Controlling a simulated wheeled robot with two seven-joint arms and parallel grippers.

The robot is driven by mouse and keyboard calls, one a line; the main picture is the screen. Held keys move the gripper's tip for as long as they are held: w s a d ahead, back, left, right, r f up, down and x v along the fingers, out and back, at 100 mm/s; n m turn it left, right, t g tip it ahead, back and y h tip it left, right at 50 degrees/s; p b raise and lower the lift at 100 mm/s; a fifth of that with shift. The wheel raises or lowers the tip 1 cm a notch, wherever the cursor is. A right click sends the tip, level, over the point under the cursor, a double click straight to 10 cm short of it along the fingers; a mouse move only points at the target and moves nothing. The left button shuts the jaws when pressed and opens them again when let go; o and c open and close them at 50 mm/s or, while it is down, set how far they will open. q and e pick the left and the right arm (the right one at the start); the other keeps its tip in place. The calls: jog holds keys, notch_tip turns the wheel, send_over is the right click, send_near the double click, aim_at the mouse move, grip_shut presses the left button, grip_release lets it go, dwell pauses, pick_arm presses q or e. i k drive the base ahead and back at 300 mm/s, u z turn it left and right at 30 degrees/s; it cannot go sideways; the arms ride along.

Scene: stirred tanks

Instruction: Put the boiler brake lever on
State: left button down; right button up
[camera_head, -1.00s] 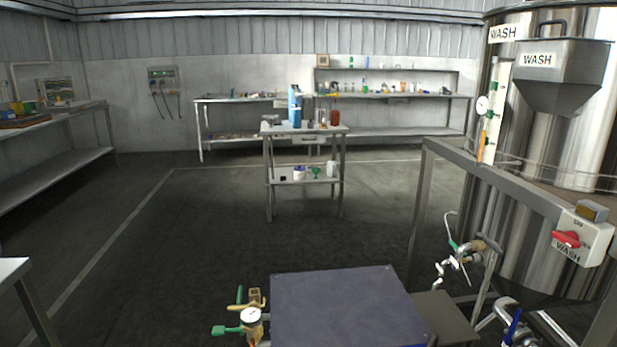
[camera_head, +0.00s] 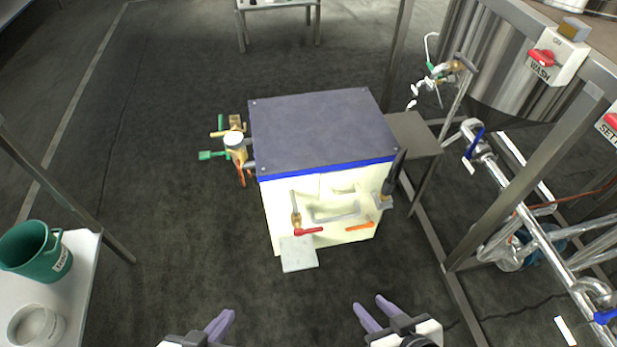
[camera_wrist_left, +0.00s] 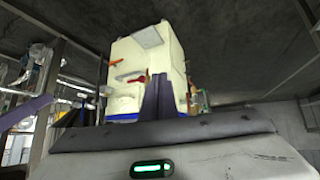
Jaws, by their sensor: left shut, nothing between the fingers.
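The boiler (camera_head: 280,205) is a cream box with a dark flat top and a blue band, standing ahead of me on the floor. Its front carries a red-handled lever (camera_head: 308,231), an orange lever (camera_head: 360,226) and a black lever (camera_head: 396,170) at the right corner. I cannot tell which is the brake lever. My left gripper (camera_head: 222,324) is shut and empty at the bottom, short of the boiler. My right gripper (camera_head: 377,312) is empty, its fingers apart, also short of it. The left wrist view shows the boiler (camera_wrist_left: 135,55) upside down beyond my left fingers (camera_wrist_left: 157,95).
Brass fittings with green handles (camera_head: 233,140) stick out on the boiler's left. A grey shelf (camera_head: 412,133), metal frame and pipes (camera_head: 540,230) stand at the right. A table (camera_head: 75,290) with a green jug (camera_head: 35,252) is at the left. Floor before the boiler is clear.

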aim_at(370, 225)
jog(key=k, duration=0.6)
jog(key=z, duration=0.8)
jog(key=i, duration=1.3)
jog(key=u, duration=0.55)
